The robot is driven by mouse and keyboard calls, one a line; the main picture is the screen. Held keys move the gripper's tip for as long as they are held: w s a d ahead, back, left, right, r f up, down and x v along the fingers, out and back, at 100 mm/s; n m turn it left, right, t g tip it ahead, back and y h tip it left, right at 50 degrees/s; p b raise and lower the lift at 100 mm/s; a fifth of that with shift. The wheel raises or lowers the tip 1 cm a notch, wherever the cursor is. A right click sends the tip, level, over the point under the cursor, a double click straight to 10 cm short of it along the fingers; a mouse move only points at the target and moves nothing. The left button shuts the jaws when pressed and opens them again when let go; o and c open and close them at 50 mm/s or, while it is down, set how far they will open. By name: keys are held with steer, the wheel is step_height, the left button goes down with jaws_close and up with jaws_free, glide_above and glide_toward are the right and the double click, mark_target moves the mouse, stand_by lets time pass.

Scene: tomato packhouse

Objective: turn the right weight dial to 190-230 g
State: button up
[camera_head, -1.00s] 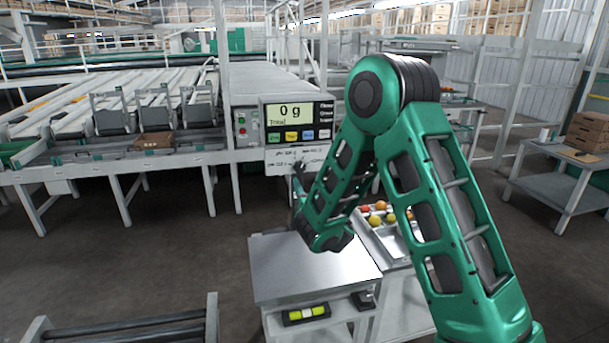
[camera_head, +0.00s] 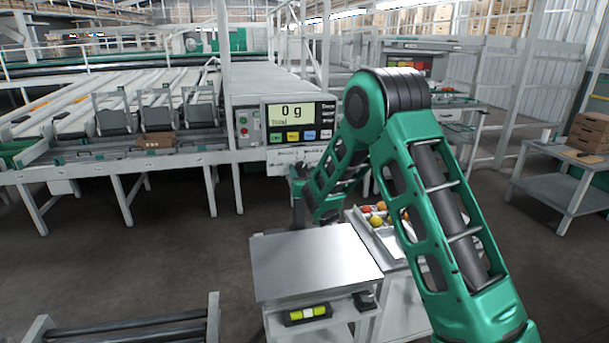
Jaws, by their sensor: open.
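The right weight dial cannot be made out; my arm and gripper cover part of the area below the display. The scale display (camera_head: 293,118) reads 0 g, with several coloured buttons under the reading. Below it hangs a pale panel (camera_head: 283,157) with small markings too fine to read. My gripper (camera_head: 300,168) is small and dark in this view, in front of the lower part of that panel. It is open, with nothing seen in it. Whether it touches anything cannot be told.
A metal-topped stand (camera_head: 312,262) is in front, with a yellow-green level (camera_head: 307,313) on its shelf. A tray (camera_head: 395,243) of tomatoes sits to its right, partly behind my arm. A control box (camera_head: 248,127) with buttons is left of the display.

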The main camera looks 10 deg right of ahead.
steer(key=shift+w, duration=0.15)
steer(key=shift+c, duration=0.5)
steer(key=c, duration=1)
steer(key=shift+o, duration=0.2)
steer(key=shift+d, duration=0.4)
steer(key=shift+o, duration=0.2)
steer(key=shift+a, duration=0.25)
